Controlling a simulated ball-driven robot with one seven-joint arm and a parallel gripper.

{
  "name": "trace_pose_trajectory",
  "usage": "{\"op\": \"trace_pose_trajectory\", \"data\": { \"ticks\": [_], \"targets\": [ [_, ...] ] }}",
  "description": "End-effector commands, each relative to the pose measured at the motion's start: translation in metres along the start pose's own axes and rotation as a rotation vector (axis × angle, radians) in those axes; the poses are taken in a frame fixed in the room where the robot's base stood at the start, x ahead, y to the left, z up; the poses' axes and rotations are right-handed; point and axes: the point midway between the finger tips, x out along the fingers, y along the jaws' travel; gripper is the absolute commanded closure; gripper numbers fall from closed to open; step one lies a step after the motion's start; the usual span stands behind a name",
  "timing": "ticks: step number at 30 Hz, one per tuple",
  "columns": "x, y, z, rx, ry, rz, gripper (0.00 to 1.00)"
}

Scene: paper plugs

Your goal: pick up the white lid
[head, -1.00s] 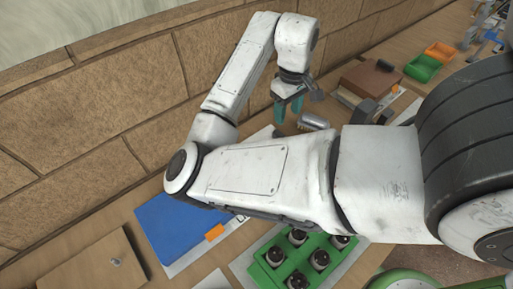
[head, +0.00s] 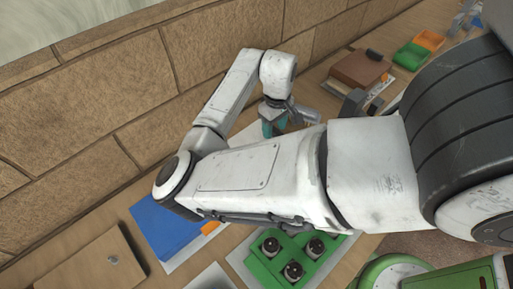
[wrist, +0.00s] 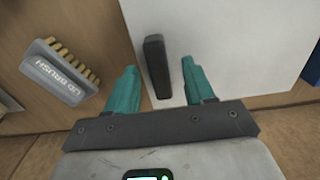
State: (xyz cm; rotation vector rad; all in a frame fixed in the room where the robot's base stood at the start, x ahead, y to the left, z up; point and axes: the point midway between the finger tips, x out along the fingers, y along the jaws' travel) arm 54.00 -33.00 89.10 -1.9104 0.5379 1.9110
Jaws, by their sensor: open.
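The white lid (wrist: 225,40) lies flat on the wooden table and shows in the wrist view as a pale panel with an upright dark bar handle (wrist: 156,67). My gripper (wrist: 160,66) is open, with its teal fingers on either side of the handle. I see gaps between the handle and both fingers, so they appear apart. In the head view my gripper (head: 272,127) is low over the table near the wall. There my arm hides most of the lid.
A brush (wrist: 62,78) with tan bristles lies left of the lid in the wrist view. The brick wall (head: 110,130) runs close behind. A blue folder (head: 165,222), a green tray (head: 325,262) with dark-topped bottles and a brown box (head: 358,68) stand around.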

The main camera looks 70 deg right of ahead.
Motion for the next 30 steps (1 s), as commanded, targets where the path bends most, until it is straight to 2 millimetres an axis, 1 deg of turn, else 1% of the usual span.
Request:
{"op": "trace_pose_trajectory", "data": {
  "ticks": [3, 20, 30],
  "targets": [
    [-0.0001, 0.0001, 0.0000, 0.000, 0.000, 0.000, 0.47],
    [-0.0005, 0.0003, 0.0001, 0.000, 0.000, 0.000, 1.00],
    [-0.0012, 0.0003, 0.0000, 0.001, 0.000, 0.001, 1.00]
  ]
}}
